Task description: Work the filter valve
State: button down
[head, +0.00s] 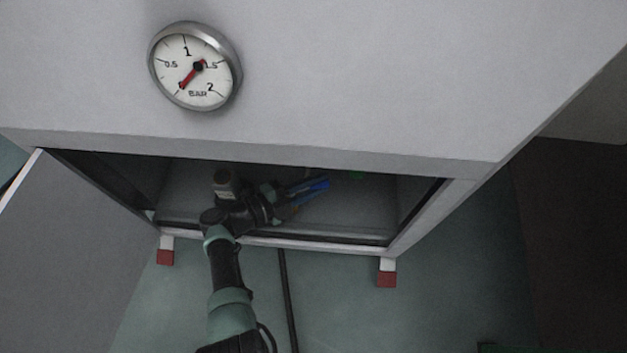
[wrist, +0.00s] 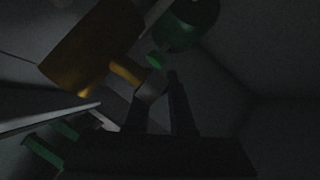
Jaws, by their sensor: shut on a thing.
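In the head view my gripper (head: 290,193) reaches into the open cabinet, pointing right, and is hard to make out in shadow. Blue bar-like parts (head: 314,185) show at its end. In the dark wrist view my gripper's two dark fingers (wrist: 158,88) are around a small piece with a grey collar on an orange-brown stem. The stem (wrist: 126,72) joins a thick orange-brown body (wrist: 90,42). I take this for the filter valve. My gripper is shut on it, though the contact is hard to see.
The cabinet's front (head: 330,100) carries a round pressure gauge (head: 195,66), its red needle pointing down-left. The cabinet door (head: 75,250) stands open at left. The opening's lower edge (head: 310,247) lies under my arm. A green rounded part (wrist: 187,22) sits beyond my fingers in the wrist view.

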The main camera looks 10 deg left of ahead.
jog(key=shift+s+d+f+m+g+h+b, duration=0.1)
jog(key=shift+s+m+g+h+b, duration=0.15)
jog(key=shift+m+g+h+b, duration=0.25)
jog(key=shift+s+d+r+m+g+h+b, duration=0.1)
jog(key=shift+s+m+g+h+b, duration=0.2)
jog(key=shift+m+g+b, duration=0.35)
jog(key=shift+s+f+m+g+h+b, duration=0.1)
jog(key=shift+s+m+g+h+b, duration=0.1)
jog(key=shift+m+g+h+b, duration=0.35)
jog(key=c, duration=0.8)
grip_release()
jog(key=shift+o, duration=0.2)
jog(key=shift+r, duration=0.2)
notch_tip(320, 180, up, 10)
jog(key=p, duration=0.9)
jog(key=shift+f, duration=0.1)
